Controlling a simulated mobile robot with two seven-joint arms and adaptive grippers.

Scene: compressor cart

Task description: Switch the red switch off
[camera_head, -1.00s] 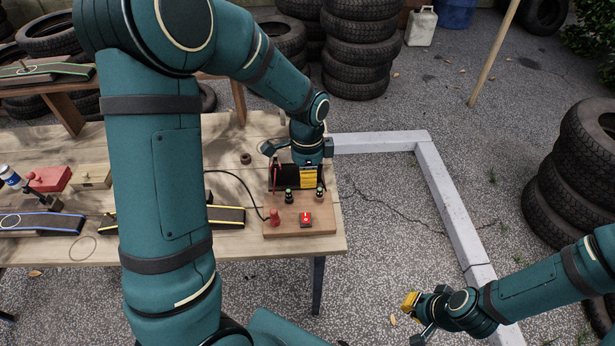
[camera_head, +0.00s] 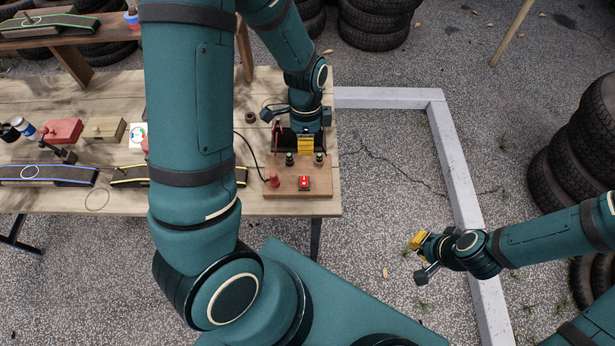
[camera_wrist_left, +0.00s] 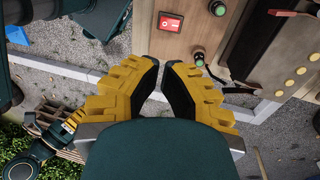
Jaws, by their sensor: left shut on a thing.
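The red switch (camera_head: 304,182) sits on a wooden board (camera_head: 322,188) at the table's right end. It also shows in the left wrist view (camera_wrist_left: 171,23), with white marks on its face; its rocker position is too small to judge. My left gripper (camera_head: 306,148) is over the back part of the board, behind the switch in the head view. In the left wrist view its yellow fingers (camera_wrist_left: 162,72) are nearly together, short of the switch; what they are shut on is unclear. My right gripper (camera_head: 416,257) hangs off the table at the right; its opening is unclear.
Green-topped buttons (camera_head: 290,159) and a red knob (camera_head: 272,180) stand near the switch on the board. A black cable (camera_head: 255,150) runs to its left. Other items, including a red box (camera_head: 63,131), lie further left.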

